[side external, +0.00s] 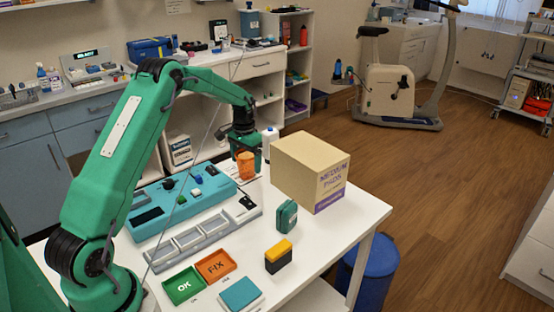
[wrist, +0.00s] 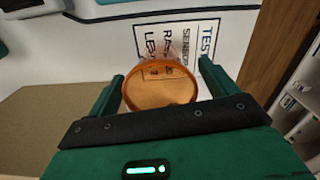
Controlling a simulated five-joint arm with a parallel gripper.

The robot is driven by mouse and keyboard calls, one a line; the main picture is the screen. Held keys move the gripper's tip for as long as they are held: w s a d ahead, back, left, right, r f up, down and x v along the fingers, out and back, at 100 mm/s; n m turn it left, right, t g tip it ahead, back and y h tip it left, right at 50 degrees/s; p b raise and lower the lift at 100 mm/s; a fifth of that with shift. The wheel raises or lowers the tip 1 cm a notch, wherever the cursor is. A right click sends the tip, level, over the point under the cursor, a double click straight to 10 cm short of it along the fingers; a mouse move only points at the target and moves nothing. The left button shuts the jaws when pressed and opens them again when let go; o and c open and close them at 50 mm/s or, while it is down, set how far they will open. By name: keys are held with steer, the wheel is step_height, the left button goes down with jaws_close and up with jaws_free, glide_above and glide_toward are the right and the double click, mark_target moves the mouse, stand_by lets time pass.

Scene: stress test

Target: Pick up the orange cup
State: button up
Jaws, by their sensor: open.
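The orange cup (side external: 245,166) stands on the white table at its far side, just below my gripper (side external: 241,150) in the side external view. It looks translucent. In the wrist view I look down at the orange cup (wrist: 160,84), with its round rim between the two green fingers of my gripper (wrist: 160,80). The fingers are apart, one on each side of the cup. I cannot tell whether either finger touches it. The cup's far side is partly hidden by the arm in the side view.
A large cardboard box (side external: 309,170) stands close to the right of the cup. A white bottle (side external: 269,143) stands behind it. A teal panel with knobs (side external: 180,196) lies to the left. A printed label sheet (wrist: 180,42) lies under the cup. Green and orange trays (side external: 216,265) sit nearer the front.

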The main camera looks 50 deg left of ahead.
steer(key=c, duration=1)
steer(key=shift+r, duration=0.1)
steer(key=shift+c, duration=0.2)
step_height(320, 180, up, 10)
stand_by(0.7)
